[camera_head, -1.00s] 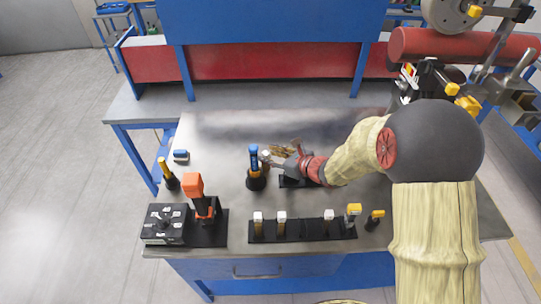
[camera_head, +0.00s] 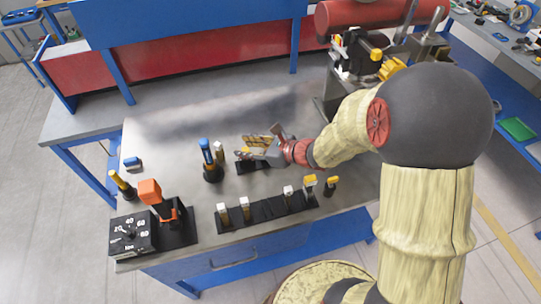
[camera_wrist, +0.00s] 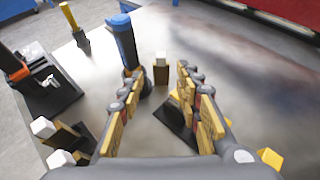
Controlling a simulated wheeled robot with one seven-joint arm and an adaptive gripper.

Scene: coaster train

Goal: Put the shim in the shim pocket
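No label marks the shim. A small dark brown upright piece with a white top stands close beside the blue-handled tool in the head view (camera_head: 219,152). In the wrist view this white-topped piece (camera_wrist: 161,70) appears beyond and between my fingertips, apart from them. My gripper (camera_head: 256,146) is open and empty, low over the table to the right of that piece. A small black block (camera_head: 243,166) lies under my gripper; it also shows between the fingers in the wrist view (camera_wrist: 176,124). I cannot tell which recess is the shim pocket.
The blue-handled tool (camera_head: 204,146) stands in a round black holder. A long black rack (camera_head: 264,212) with several white- or yellow-topped pieces lies along the front. An orange-topped device (camera_head: 150,192) and a dial box (camera_head: 130,236) stand at front left.

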